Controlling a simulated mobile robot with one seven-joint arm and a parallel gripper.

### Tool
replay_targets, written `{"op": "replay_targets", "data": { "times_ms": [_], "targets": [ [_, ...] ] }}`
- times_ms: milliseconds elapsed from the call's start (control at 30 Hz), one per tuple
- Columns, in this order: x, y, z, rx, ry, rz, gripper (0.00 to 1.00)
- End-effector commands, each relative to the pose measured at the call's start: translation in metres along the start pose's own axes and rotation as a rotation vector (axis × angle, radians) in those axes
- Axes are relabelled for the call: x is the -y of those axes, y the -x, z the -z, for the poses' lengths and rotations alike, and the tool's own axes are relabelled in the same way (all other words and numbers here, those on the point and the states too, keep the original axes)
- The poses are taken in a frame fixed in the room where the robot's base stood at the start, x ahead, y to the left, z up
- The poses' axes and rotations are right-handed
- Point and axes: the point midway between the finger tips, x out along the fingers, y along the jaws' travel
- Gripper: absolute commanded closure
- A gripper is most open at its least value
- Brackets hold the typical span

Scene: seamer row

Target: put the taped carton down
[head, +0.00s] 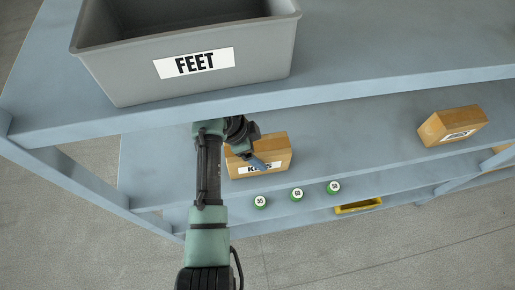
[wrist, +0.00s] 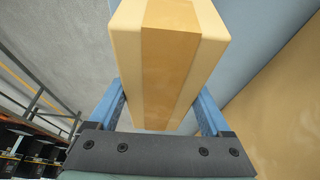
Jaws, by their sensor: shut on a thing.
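The taped carton (wrist: 168,45) is pale tan with a darker brown tape band down its middle. In the wrist view it sits between the two blue fingers of my gripper (wrist: 160,98), which are shut on it. In the head view my gripper (head: 258,162) is in front of a brown box with a white label (head: 279,158) on the middle shelf.
A grey bin marked FEET (head: 270,60) stands on the upper shelf (head: 400,60). Another labelled brown box (head: 453,124) is at the right of the middle shelf (head: 350,150). Several green numbered discs and a yellow tray (head: 358,206) lie lower. Shelf between the boxes is clear.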

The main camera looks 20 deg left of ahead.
Motion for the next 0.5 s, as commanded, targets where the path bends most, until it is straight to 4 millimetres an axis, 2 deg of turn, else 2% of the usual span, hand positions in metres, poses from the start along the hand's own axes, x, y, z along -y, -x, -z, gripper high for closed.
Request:
{"op": "replay_targets", "data": {
  "times_ms": [100,133,200,233,500],
  "targets": [
    [0.0007,-0.0029,-0.0009,-0.001,-0.001,0.002,1.00],
    [-0.0001,-0.0032,-0.0013,0.000,0.000,0.000,0.14],
    [-0.0002,-0.0027,-0.0011,0.000,0.000,0.000,0.02],
    [-0.0002,-0.0027,-0.0011,0.000,0.000,0.000,0.00],
    [-0.0002,-0.0001,0.0000,0.000,0.000,0.000,0.00]
  ]
}}
